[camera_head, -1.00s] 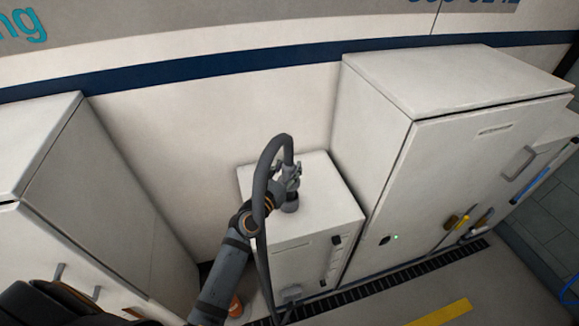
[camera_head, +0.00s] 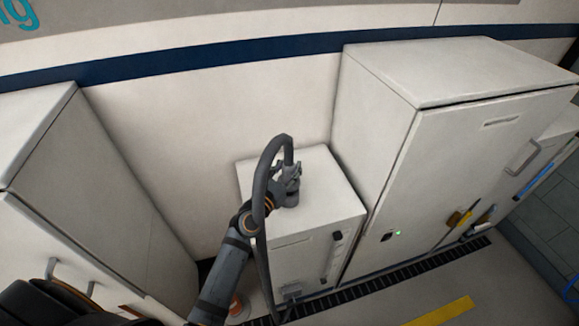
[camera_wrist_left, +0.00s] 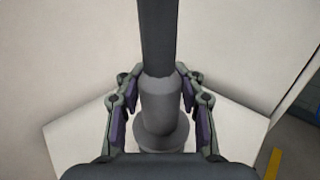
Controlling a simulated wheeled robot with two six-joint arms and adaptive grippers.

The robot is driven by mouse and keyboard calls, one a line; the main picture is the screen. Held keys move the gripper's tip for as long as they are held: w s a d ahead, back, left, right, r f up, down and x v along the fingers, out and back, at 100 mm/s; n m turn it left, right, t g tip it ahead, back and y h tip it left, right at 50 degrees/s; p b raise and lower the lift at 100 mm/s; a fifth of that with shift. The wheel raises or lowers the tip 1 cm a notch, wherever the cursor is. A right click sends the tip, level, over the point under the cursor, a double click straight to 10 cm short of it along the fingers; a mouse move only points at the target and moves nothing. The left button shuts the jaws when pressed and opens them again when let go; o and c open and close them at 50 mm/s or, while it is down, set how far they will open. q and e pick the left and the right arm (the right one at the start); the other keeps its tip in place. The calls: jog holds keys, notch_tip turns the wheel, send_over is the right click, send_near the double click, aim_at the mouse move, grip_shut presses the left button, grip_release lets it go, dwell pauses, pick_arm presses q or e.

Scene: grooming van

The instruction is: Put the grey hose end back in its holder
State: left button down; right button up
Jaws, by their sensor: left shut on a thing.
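The grey hose end (camera_wrist_left: 160,100) is between the fingers of my left gripper (camera_head: 288,178), which is shut on it. The grey hose (camera_head: 262,170) arches up from the hose end and loops down the front of a low white cabinet (camera_head: 327,190). In the left wrist view the hose end points down at a round grey piece (camera_wrist_left: 160,140) over the cabinet top. This round piece also shows in the head view (camera_head: 291,199); I cannot tell whether it is the holder or part of the hose end, or whether they touch. My right gripper is not in view.
A tall white cabinet (camera_head: 385,150) stands close on the right of the low one. Another white cabinet (camera_head: 120,190) stands on the left. An orange and white object (camera_head: 238,304) is on the floor beside my left arm. The low cabinet's top is otherwise clear.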

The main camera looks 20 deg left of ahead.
pick_arm(q)
jog(key=shift+f+b, duration=0.5)
jog(key=shift+f, duration=0.1)
dwell(0.5)
jog(key=c, duration=0.7)
grip_release()
jog(key=shift+c, duration=0.2)
jog(key=shift+s, duration=0.1)
jog(key=s+a, duration=0.2)
jog(key=s, duration=0.9)
jog(key=shift+s, duration=0.35)
jog(key=shift+a, duration=0.1)
